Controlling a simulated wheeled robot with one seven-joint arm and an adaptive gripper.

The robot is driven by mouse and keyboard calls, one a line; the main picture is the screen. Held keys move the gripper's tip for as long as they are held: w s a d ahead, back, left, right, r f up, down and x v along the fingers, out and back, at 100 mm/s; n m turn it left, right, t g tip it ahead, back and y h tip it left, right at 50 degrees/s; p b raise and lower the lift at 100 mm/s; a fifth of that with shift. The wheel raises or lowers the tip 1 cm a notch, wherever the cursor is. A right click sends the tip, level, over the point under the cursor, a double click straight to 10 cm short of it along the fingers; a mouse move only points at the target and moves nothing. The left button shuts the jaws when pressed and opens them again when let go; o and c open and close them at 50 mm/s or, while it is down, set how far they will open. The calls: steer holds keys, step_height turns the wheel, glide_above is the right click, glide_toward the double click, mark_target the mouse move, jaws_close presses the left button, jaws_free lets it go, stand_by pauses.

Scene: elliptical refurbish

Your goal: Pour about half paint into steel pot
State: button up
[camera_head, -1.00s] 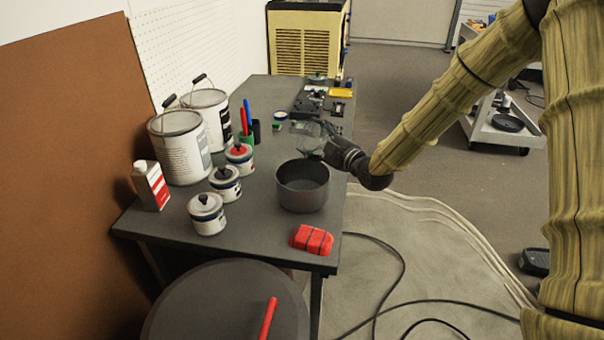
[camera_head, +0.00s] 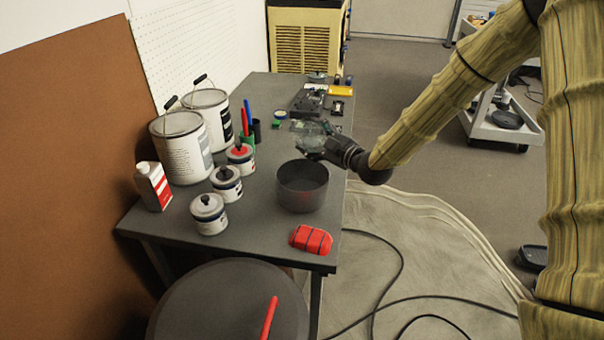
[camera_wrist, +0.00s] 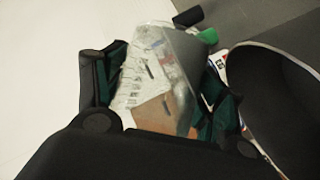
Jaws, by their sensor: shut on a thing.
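The steel pot (camera_head: 303,197) is dark grey and round and stands upright on the bench near its right edge. In the head view its inside looks dark and empty. My gripper (camera_head: 318,148) is just behind the pot, above the bench, and shut on a clear beaker (camera_head: 310,131). In the wrist view the clear beaker (camera_wrist: 157,70) sits between my gripper's fingers (camera_wrist: 160,105) and looks tilted, with markings on its wall. A brown patch shows low in it; I cannot tell whether that is paint or the board behind. The pot (camera_wrist: 275,95) is at the right there.
Two large paint cans (camera_head: 180,150) and several small lidded cans (camera_head: 208,214) stand left of the pot. A red block (camera_head: 311,240) lies at the bench's (camera_head: 255,235) front right. Pens in a holder and parts are behind. A round dark top (camera_head: 215,305) is in front.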

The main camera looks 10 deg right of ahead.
mark_target(318, 135)
steer(key=shift+r, duration=0.2)
steer(key=shift+w+d+f+m+g+p, duration=0.15)
steer(key=shift+f+m+g+p, duration=0.3)
steer(key=shift+m+p, duration=0.5)
steer(key=w+m+g+p, duration=0.1)
steer(key=p, duration=0.2)
steer(key=d+r+m+p, duration=0.1)
steer(key=p, duration=0.1)
steer(key=shift+w+g+p, duration=0.35)
steer(key=shift+w+p, duration=0.05)
steer(key=m+p, duration=0.1)
steer(key=w+f+m+g+p, duration=0.1)
steer(key=p, duration=0.1)
steer(key=d+m+g+p, duration=0.1)
steer(key=p, duration=0.1)
steer(key=shift+w+f+y, duration=0.25)
steer(key=shift+f+y, duration=0.05)
steer(key=shift+y, duration=0.1)
